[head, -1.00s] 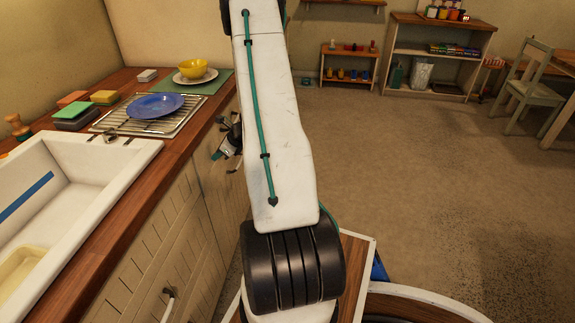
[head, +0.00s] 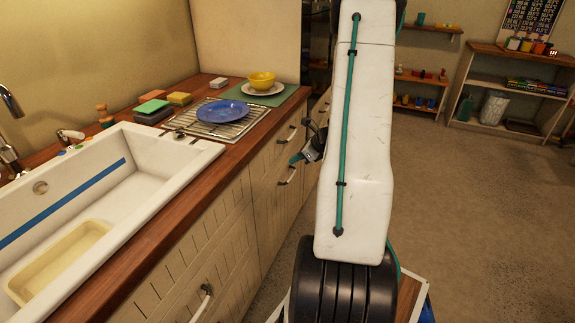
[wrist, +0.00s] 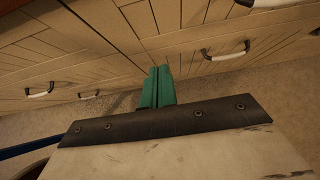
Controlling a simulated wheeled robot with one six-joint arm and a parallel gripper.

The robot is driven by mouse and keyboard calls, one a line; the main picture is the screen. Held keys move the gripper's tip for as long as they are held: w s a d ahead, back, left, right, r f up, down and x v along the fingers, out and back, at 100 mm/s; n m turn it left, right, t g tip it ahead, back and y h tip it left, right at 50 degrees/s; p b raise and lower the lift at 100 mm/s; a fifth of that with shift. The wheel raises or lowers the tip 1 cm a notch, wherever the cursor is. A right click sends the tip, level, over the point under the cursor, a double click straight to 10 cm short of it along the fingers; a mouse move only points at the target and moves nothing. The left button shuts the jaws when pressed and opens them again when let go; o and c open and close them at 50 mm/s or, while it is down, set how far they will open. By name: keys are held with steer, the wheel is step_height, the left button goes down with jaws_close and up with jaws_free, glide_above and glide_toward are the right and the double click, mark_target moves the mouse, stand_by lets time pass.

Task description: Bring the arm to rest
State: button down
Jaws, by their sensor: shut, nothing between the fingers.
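My arm stands upright in the middle of the head view, with its white link nearest the camera. My gripper (head: 298,158) shows small and partly hidden to the left of that link, in front of the cabinet fronts (head: 272,190). In the wrist view its green fingers (wrist: 157,87) are together with nothing between them. The fingers point toward the cabinet fronts and floor, apart from the handles.
The wooden counter (head: 190,178) on the left holds a white sink (head: 165,160), a rack with a blue plate (head: 222,111), sponges and a yellow bowl (head: 262,79). Cabinet handles (head: 204,300) stick out. Open floor (head: 470,210) lies to the right, with shelves (head: 500,90) behind.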

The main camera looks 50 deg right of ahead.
steer(key=shift+v, duration=1)
steer(key=s+a+r+n+g+y, duration=0.1)
steer(key=a+r+n+g, duration=0.1)
steer(key=a+r+n, duration=0.35)
steer(key=s+a+r+n+g+y, duration=0.25)
steer(key=a+n, duration=0.35)
steer(key=a, duration=0.4)
steer(key=s+a+r+n+g, duration=0.1)
steer(key=a+r+n+g, duration=0.1)
steer(key=a+r+n, duration=0.35)
steer(key=s+a+r+n+h, duration=0.2)
steer(key=s+a+r+n, duration=0.1)
steer(key=a, duration=0.4)
steer(key=s+a+r+n+h, duration=0.1)
steer(key=s+a+r+n, duration=0.3)
steer(key=a+n, duration=0.3)
steer(key=s+a+r+n+h, duration=0.2)
steer(key=s+a+r+n, duration=0.2)
steer(key=a, duration=0.4)
steer(key=shift+s+a+n+g+h, duration=0.35)
steer(key=shift+s+n+g, duration=0.1)
steer(key=shift+s+n, duration=0.55)
